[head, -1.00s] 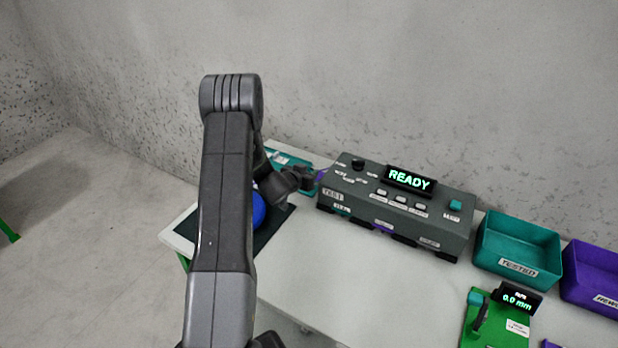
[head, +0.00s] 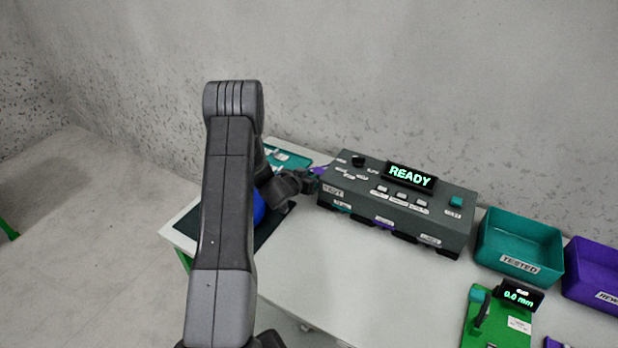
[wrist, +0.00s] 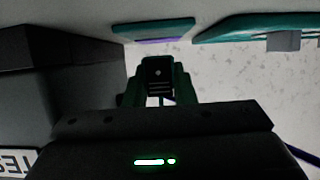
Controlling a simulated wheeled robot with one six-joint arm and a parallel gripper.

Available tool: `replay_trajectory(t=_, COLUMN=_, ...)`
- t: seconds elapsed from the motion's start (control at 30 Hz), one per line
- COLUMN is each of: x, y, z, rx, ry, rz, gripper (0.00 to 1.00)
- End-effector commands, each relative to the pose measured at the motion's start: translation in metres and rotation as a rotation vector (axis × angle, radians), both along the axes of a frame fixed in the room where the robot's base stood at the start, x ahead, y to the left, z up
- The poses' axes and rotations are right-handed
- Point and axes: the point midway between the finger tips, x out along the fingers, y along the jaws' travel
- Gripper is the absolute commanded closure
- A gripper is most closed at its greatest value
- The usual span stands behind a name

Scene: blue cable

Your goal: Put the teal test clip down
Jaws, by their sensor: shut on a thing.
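My gripper (wrist: 157,98) shows in the wrist view, shut on a dark green and black piece, which I take to be the teal test clip (wrist: 157,73). The clip is in shadow there, with pale surface beyond it. In the head view my gripper (head: 312,183) is low at the left end of the grey tester, and the clip cannot be made out. Whether the clip touches the table cannot be told.
The grey tester (head: 360,188), its display reading READY, stands just right of my gripper. A teal holder (head: 292,158) lies behind. A blue coil (head: 259,207) on a dark mat (head: 268,232) is partly hidden by my arm. A teal TESTED bin (head: 518,245) stands right.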

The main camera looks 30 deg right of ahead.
Motion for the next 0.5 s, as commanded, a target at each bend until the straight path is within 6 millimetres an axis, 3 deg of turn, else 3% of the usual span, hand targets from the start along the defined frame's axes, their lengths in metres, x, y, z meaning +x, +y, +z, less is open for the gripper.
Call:
replay_trajectory(t=0.03, x=-0.001, y=0.0005, z=-0.002, rx=0.003, ry=0.003, rz=-0.001, gripper=1.0)
replay_trajectory(t=0.07, x=-0.001, y=0.0006, z=-0.0022, rx=0.003, ry=0.003, rz=-0.001, gripper=0.71)
replay_trajectory(t=0.13, x=-0.0011, y=0.0007, z=-0.0026, rx=0.004, ry=0.003, rz=-0.001, gripper=0.57)
replay_trajectory(t=0.5, x=-0.0017, y=0.0011, z=-0.001, rx=0.005, ry=0.005, rz=0.0, gripper=0.55)
